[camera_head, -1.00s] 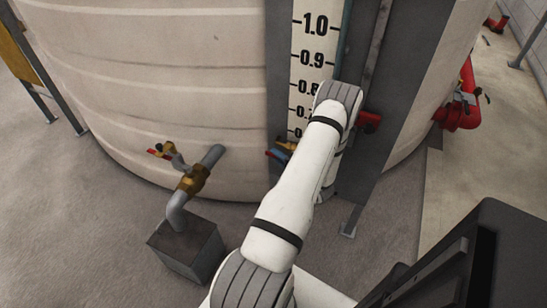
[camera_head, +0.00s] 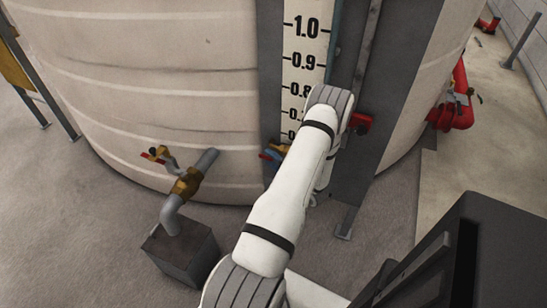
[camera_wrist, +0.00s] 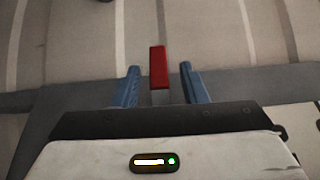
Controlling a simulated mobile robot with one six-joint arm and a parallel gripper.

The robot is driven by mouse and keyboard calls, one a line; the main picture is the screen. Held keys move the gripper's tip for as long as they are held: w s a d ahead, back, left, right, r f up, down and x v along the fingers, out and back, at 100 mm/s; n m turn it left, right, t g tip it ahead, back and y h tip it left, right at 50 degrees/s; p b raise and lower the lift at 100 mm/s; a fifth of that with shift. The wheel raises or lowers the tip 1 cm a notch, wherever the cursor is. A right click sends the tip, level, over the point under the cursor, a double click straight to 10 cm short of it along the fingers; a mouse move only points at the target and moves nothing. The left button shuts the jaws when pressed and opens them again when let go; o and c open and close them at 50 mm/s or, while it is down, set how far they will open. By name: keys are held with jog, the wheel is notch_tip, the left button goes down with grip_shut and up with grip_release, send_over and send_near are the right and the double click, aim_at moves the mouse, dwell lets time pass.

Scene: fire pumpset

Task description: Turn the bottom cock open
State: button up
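A red lever (camera_wrist: 158,68) stands upright in the wrist view with a pale grey part beneath it. My gripper (camera_wrist: 158,72) is open, with one blue finger on each side of the lever and a visible gap on both sides. I cannot tell from this view how deep the lever sits between the fingers. In the head view, a brass fitting (camera_head: 281,148) with small red and blue parts shows at the foot of the scale, left of my arm. My arm hides most of that area, and my gripper cannot be made out clearly there.
The tank (camera_head: 150,80) curves behind, with a numbered scale (camera_head: 304,60). A red part (camera_head: 361,122) shows right of my arm. A brass valve (camera_head: 186,182) on a grey pipe stands left, above a dark block (camera_head: 181,254). Red piping (camera_head: 455,105) is at far right.

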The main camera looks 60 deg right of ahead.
jog(key=shift+s, duration=0.1)
jog(key=v, duration=0.7)
jog(key=shift+s+p, duration=0.3)
jog(key=shift+a, duration=0.15)
